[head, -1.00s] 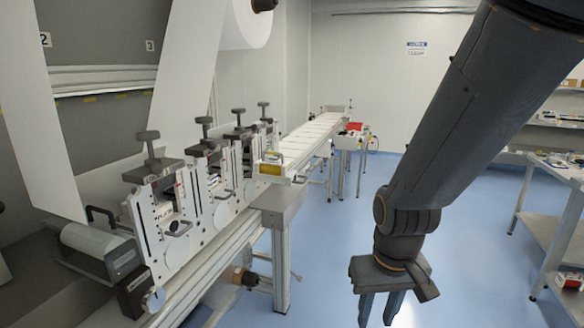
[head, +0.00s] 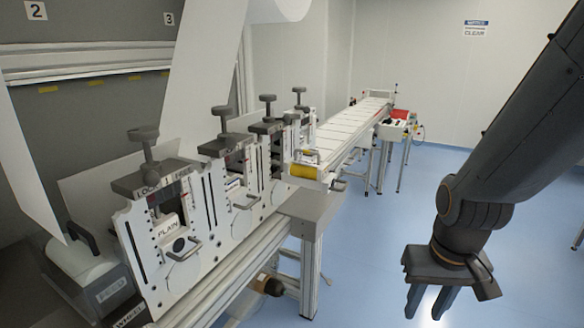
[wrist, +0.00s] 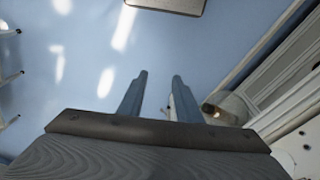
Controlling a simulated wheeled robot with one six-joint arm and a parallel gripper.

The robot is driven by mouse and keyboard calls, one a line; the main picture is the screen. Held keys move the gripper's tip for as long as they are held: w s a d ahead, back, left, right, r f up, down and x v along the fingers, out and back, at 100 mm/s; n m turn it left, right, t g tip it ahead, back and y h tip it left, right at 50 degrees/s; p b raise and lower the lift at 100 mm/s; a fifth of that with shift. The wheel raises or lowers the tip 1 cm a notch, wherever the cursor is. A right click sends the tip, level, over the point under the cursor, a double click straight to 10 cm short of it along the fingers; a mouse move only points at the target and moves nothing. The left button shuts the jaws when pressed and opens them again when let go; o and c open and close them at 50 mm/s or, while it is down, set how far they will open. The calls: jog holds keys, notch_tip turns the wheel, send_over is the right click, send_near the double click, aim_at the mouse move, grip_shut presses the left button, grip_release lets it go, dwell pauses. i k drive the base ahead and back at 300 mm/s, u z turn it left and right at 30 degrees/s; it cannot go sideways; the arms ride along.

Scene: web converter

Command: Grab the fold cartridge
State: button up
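A row of several station frames with dark clamp tops and T-shaped knobs stands on the machine in the head view. The nearest station (head: 135,225) holds a cartridge (head: 170,229) labelled PLAIN, with a handle in front. The second station (head: 213,190) holds another cartridge with a handle (head: 245,199); its label is too small to read. Further stations stand behind it. I cannot tell which one holds the fold cartridge. My gripper (head: 428,308) hangs over the floor, right of the machine and well apart from it. Its fingers (wrist: 160,78) are apart with nothing between them.
A conveyor (head: 345,129) runs back from the machine's far end. A small table (head: 396,130) with red items stands beside it. A feed roller (head: 90,275) sits at the near left, with white web hanging above. The blue floor (head: 375,250) between machine and arm is clear.

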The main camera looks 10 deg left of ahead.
aim_at(316, 170)
jog(key=u, duration=0.5)
jog(key=i, duration=0.5)
jog(key=u, duration=0.55)
